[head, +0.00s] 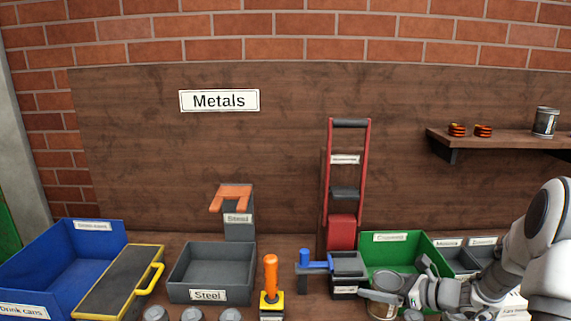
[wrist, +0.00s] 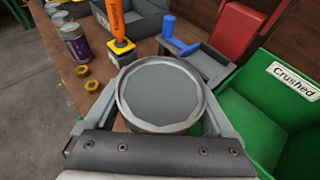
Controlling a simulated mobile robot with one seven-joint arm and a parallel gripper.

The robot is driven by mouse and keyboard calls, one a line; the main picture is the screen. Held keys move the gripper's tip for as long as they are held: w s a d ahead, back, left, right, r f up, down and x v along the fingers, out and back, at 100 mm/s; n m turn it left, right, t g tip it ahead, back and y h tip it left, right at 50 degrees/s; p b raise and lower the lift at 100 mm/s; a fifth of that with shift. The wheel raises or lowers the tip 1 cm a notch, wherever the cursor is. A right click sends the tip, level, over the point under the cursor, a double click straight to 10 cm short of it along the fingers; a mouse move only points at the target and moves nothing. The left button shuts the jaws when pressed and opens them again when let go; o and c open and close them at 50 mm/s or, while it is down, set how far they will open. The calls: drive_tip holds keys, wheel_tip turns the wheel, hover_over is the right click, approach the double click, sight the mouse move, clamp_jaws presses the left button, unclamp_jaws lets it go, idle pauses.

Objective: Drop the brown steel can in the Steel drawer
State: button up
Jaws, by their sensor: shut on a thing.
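My gripper (head: 396,283) is shut on a can (head: 381,308) at the lower right of the head view. The can is upright, with a grey round top and a brownish side partly hidden by the fingers. In the wrist view the can's top (wrist: 160,95) fills the middle, with a finger on each side. The Steel drawer (head: 208,296) is an open grey bin with a "Steel" label, to the left of my gripper. It appears empty in the head view. Its corner also shows at the top of the wrist view (wrist: 150,18).
Between the can and the drawer stand an orange-handled tool (head: 270,275) on a yellow-black base and a blue-handled grey device (head: 347,266). A green "Crushed" bin (head: 440,245) is behind my gripper. A blue drink-can bin (head: 60,250) stands far left. Several cans line the front edge.

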drive_tip(key=s+a+f, duration=0.2)
drive_tip(key=s+a, duration=0.1)
drive_tip(key=a, duration=0.1)
drive_tip(key=s+a+f+n+g+y, duration=0.1)
drive_tip(key=s+a, duration=0.2)
drive_tip(key=a, duration=0.1)
drive_tip(key=shift+a+f+n, duration=0.25)
drive_tip(key=shift+f+n, duration=0.05)
drive_tip(key=shift+f, duration=0.05)
drive_tip(key=shift+w, duration=0.1)
